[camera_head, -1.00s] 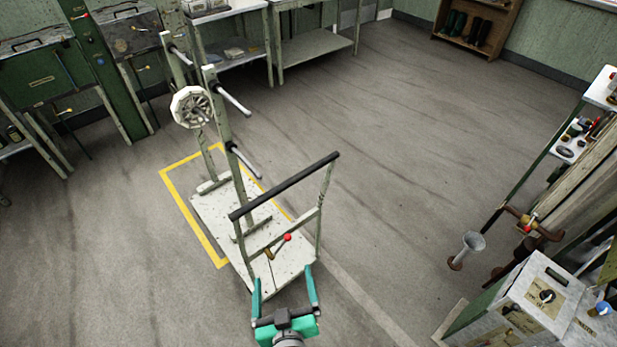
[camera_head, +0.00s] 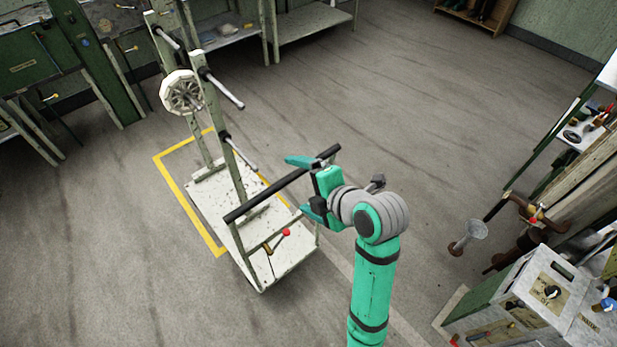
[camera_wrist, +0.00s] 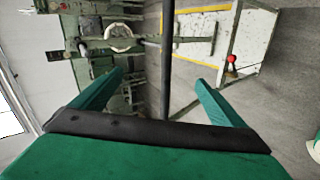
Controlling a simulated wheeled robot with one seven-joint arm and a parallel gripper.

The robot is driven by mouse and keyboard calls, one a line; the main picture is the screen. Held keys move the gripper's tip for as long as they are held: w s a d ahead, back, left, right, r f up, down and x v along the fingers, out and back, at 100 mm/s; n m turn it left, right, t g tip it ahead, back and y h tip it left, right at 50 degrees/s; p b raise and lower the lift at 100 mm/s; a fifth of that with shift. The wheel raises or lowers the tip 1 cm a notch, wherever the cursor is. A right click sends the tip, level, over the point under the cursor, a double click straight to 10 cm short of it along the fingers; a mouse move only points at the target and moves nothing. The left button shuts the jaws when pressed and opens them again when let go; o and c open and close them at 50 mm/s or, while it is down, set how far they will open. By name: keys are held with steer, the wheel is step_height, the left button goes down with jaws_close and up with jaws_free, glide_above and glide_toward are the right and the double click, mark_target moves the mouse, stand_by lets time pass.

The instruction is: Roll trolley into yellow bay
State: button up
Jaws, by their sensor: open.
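The trolley (camera_head: 232,192) has a pale, scuffed deck, upright posts with grey pegs and a white spoked wheel, and a black push bar (camera_head: 262,198). Its far part overlaps the yellow bay (camera_head: 185,191) outlined on the floor; its near end sticks out past the bay's near edge. My gripper (camera_head: 298,186) is open at the right half of the push bar. In the wrist view the bar (camera_wrist: 167,50) runs between my spread fingers (camera_wrist: 158,77); I cannot tell whether they touch it. My gripper hides part of the bar and right handle post.
A red-knobbed lever (camera_head: 286,232) stands low at the trolley's near end. Green benches (camera_head: 35,62) line the back left. A funnel-topped stand (camera_head: 470,236) and a control cabinet (camera_head: 535,297) stand at the right. The floor between is clear.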

mark_target(289, 181)
steer(key=shift+n+g, duration=0.4)
steer(key=shift+n, duration=0.4)
steer(key=shift+w+d+f+x, duration=0.1)
steer(key=shift+d+x, duration=0.15)
steer(key=shift+x, duration=1.65)
steer(key=shift+w+d+f+x, duration=0.1)
steer(key=shift+d+x, duration=0.1)
steer(key=shift+x, duration=1.7)
steer(key=shift+d+f+x, duration=0.15)
steer(key=shift+d+x, duration=0.1)
steer(key=shift+x, duration=1.6)
jaws_close()
